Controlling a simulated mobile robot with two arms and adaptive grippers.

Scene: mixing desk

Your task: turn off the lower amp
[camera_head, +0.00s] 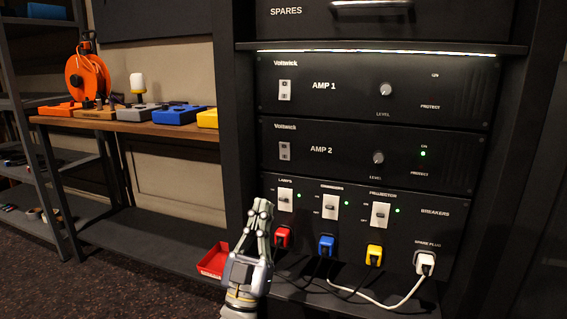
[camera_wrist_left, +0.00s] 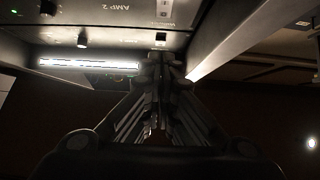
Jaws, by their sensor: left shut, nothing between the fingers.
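The lower amp, AMP 2 (camera_head: 340,150), is a black rack panel with a rocker switch (camera_head: 284,151) on its left, a level knob (camera_head: 378,158) and a lit green lamp (camera_head: 423,154). Its switch also shows at the top of the left wrist view (camera_wrist_left: 164,9). AMP 1 (camera_head: 335,86) sits above it; its lamp looks dark. My left gripper (camera_head: 263,204) is shut and empty, pointing up. In the head view it appears below and left of the AMP 2 switch, overlapping the breaker panel's left edge. I cannot tell whether it touches anything. My right gripper is out of view.
Below AMP 2 is the breaker panel (camera_head: 435,227) with several switches and coloured plugs with cables. A red tray (camera_head: 214,261) lies on the low shelf by my left gripper. A wooden bench (camera_head: 150,127) with an orange reel (camera_head: 86,78) stands left.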

